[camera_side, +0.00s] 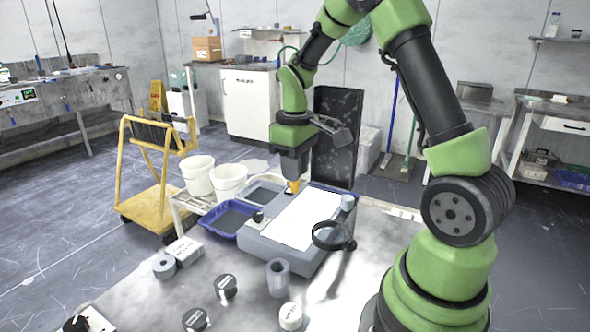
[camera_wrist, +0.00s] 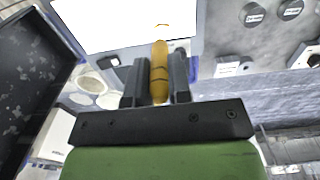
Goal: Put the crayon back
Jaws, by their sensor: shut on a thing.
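An orange-yellow crayon (camera_wrist: 160,72) is held between the two dark fingers of my gripper (camera_wrist: 156,80) in the wrist view. In the side view my gripper (camera_side: 294,178) points down, and the crayon (camera_side: 295,186) shows below it, at the far edge of the white lit panel on the grey machine. I cannot tell whether the crayon's tip touches the panel. The crayon's upper end is hidden by the gripper. No place for the crayon can be clearly made out in either view.
The white panel (camera_side: 303,219) tops the grey machine, with a black ring magnifier (camera_side: 333,236) at its right. A blue tray (camera_side: 229,219) is at its left. Grey cylinders (camera_side: 278,277) and dark-topped round pieces (camera_side: 226,286) stand on the near table. White buckets (camera_side: 228,181) stand behind.

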